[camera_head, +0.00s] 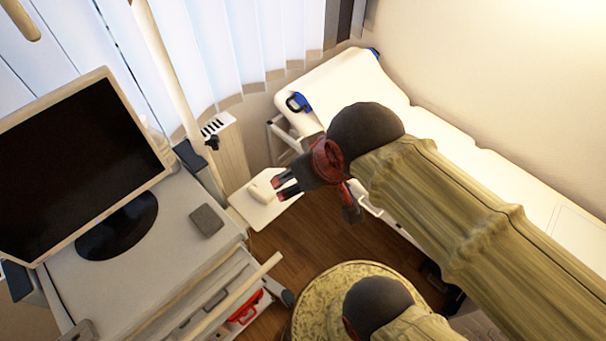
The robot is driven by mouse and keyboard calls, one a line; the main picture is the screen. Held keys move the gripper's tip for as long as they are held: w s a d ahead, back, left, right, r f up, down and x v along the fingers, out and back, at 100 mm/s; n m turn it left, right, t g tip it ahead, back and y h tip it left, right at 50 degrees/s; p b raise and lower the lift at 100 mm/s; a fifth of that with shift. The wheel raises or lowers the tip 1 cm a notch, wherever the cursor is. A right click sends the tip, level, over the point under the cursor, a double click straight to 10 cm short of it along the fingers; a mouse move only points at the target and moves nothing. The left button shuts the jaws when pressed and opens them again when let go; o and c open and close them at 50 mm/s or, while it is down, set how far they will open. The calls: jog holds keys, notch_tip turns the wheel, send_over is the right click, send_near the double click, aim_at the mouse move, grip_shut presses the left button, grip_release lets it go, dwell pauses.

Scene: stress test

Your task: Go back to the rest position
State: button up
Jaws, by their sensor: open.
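My gripper (284,186) is in the middle of the head view, at the end of my arm, which comes in from the lower right in a tan sleeve. Its dark fingers with red parts point left and are apart, with nothing seen between them. The fingertips overlap the right part of a small white tray (262,212) in the picture. A small white object (262,190) lies on this tray, just left of the fingertips. I cannot tell whether the fingers touch it.
A cart (185,262) with a monitor (75,165) and a small grey box (206,221) stands at the left. A white bed (335,88) runs along the right wall behind my arm. A pole (165,65) rises by the window blinds. Some wooden floor (310,240) is bare.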

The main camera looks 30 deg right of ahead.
jog(key=shift+w, duration=0.1)
notch_tip(320, 180, down, 19)
jog(key=b, duration=1.8)
jog(key=shift+r+b, duration=0.2)
jog(key=shift+b, duration=0.15)
jog(key=shift+c, duration=1)
